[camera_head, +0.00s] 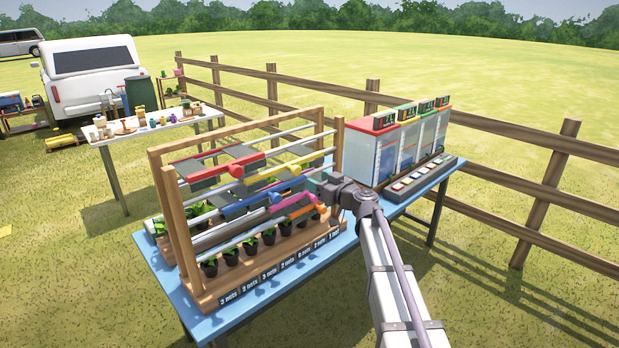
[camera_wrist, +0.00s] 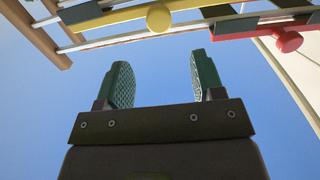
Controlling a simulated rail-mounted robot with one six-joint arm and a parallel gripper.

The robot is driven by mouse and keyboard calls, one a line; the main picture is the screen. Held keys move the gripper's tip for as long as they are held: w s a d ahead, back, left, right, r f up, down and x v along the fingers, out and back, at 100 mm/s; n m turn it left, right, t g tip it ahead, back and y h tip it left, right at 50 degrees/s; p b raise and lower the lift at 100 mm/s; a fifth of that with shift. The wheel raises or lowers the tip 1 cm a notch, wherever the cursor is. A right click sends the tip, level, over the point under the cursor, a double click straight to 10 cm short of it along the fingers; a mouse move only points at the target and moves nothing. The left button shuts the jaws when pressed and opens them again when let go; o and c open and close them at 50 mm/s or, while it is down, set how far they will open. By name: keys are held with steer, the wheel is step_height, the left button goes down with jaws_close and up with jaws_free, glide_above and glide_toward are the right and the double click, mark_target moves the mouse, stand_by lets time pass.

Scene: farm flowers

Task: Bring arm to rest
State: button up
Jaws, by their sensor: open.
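My gripper (camera_wrist: 160,88) is open in the wrist view, its two green textured fingers apart with only blue sky between them. A wooden rack's rails with a yellow slider (camera_wrist: 158,17) and a red slider (camera_wrist: 288,40) show above the fingers; I see no contact. In the head view my arm (camera_head: 392,280) reaches up from the lower right. Its wrist (camera_head: 350,193) is at the right end of the wooden rack (camera_head: 185,235). The fingertips are small and partly merged with the rack there.
The rack stands on a blue table (camera_head: 262,306) with several potted plants (camera_head: 230,256) below its coloured sliders. Display boxes (camera_head: 400,145) stand at the table's back right. A wooden fence (camera_head: 545,190) runs behind. A white table (camera_head: 150,127) with small items stands further left.

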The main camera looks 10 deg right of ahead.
steer(key=s+a+f+m+g+h, duration=0.1)
steer(key=s+a+f+m+g, duration=0.1)
steer(key=s+f+g, duration=0.4)
steer(key=s+a+f+m+g, duration=0.1)
steer(key=s+a+f+g, duration=0.15)
steer(key=s, duration=0.55)
steer(key=s+d+f+m+g+h, duration=0.1)
steer(key=s+d+f+g+h, duration=0.1)
steer(key=s, duration=0.6)
steer(key=s+d+f+m+g+h, duration=0.1)
steer(key=s+f+h, duration=0.3)
steer(key=s, duration=0.4)
steer(key=s+d+f+m+g+h, duration=0.2)
steer(key=s+g+h, duration=0.1)
steer(key=s, duration=0.5)
steer(key=shift+d+f, duration=0.3)
steer(key=shift+f, duration=0.1)
